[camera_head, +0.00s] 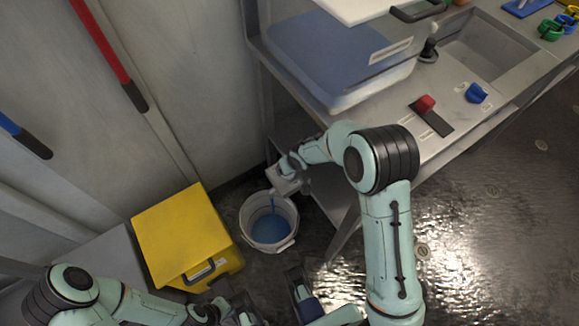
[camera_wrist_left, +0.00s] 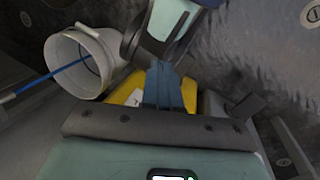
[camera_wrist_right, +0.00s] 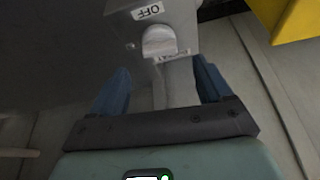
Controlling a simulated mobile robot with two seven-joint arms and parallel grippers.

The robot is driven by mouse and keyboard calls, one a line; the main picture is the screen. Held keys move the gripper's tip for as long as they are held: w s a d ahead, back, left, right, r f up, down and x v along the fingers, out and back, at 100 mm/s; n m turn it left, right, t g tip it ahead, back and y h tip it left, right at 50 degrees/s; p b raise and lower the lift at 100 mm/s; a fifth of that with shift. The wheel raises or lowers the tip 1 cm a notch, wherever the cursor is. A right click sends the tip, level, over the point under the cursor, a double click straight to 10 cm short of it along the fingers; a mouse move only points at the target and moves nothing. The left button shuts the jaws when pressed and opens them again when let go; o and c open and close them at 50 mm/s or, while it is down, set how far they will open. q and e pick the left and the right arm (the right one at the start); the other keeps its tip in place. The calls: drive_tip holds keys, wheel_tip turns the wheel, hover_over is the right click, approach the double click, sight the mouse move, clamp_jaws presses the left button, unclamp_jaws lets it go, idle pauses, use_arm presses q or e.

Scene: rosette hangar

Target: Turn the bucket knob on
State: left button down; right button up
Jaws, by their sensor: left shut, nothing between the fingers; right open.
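The pale knob (camera_wrist_right: 158,41) sits on a grey box face in the right wrist view, between an upside-down OFF label (camera_wrist_right: 148,11) and another small label. Its setting is hard to read. My right gripper (camera_wrist_right: 160,88) is open, its blue fingers apart and short of the knob, with nothing held. My left gripper (camera_wrist_left: 163,85) is shut and empty.
A yellow box (camera_head: 175,232) stands left of the bucket. A steel counter (camera_head: 445,142) with a sink, a red switch (camera_head: 425,104) and a blue knob (camera_head: 476,93) is at the right. A blue-filled tub (camera_head: 330,60) is above. Open floor lies at the lower right.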

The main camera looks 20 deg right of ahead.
use_arm(q)
drive_tip(key=shift+s+d+r+g+p, duration=0.25)
drive_tip(key=shift+s+d+r+p, duration=0.1)
drive_tip(key=shift+s+r, duration=0.25)
drive_tip(key=shift+s+d+r+g+p, duration=0.2)
drive_tip(key=shift+s+r+g+p, duration=0.1)
drive_tip(key=shift+s+r, duration=0.25)
use_arm(e)
drive_tip(key=v, duration=0.8)
use_arm(q)
drive_tip(key=shift+f, duration=0.1)
